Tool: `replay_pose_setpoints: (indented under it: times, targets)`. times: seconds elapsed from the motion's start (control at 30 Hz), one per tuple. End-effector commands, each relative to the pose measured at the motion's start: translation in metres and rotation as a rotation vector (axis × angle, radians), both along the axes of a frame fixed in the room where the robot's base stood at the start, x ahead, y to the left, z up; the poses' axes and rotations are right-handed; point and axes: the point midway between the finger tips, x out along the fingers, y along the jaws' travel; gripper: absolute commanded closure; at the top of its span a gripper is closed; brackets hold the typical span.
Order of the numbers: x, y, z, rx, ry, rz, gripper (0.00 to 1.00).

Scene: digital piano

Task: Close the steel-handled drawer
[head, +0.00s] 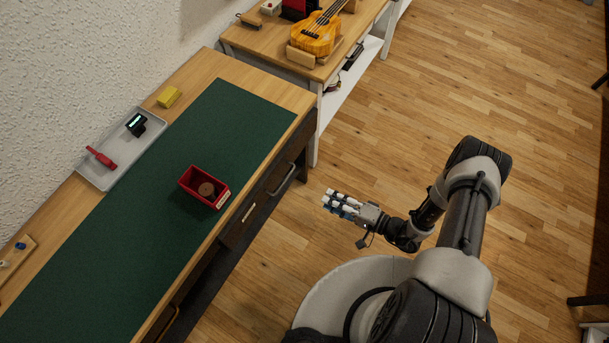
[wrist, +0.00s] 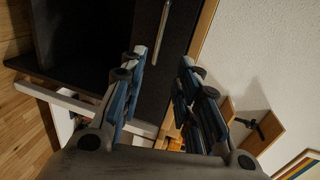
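The drawer with a grey, steel-looking bar handle (head: 281,179) is in the dark front of the workbench, near its far right end in the head view. How far it stands out is hard to tell from there. In the wrist view a long metal handle (wrist: 161,30) runs along a dark front panel beyond the fingers. My gripper (head: 329,202) is out over the floor, to the right of the bench front and apart from it. In the wrist view my gripper (wrist: 165,62) has its fingers spread, with nothing between them.
A second drawer has a pale handle (head: 248,212). The bench's green mat (head: 130,230) bears a red bin (head: 205,187); a grey tray (head: 105,172) lies behind. A side table (head: 330,70) with a ukulele (head: 316,36) stands beyond. Wooden floor (head: 400,120) is clear.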

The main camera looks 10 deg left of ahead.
Motion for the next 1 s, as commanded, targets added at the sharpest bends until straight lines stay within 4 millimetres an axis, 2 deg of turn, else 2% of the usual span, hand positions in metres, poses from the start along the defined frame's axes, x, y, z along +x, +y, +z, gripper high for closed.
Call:
replay_pose_setpoints:
  times: [0.17,0.7,0.83,1.0]
  targets:
    - [0.008,0.025,-0.007,-0.001,0.001,0.007,0.70]
    - [0.051,0.127,-0.030,-0.002,0.002,0.004,0.70]
    - [0.059,0.142,-0.034,-0.002,0.001,0.002,0.70]
    - [0.062,0.152,-0.035,-0.002,0.003,0.000,0.70]
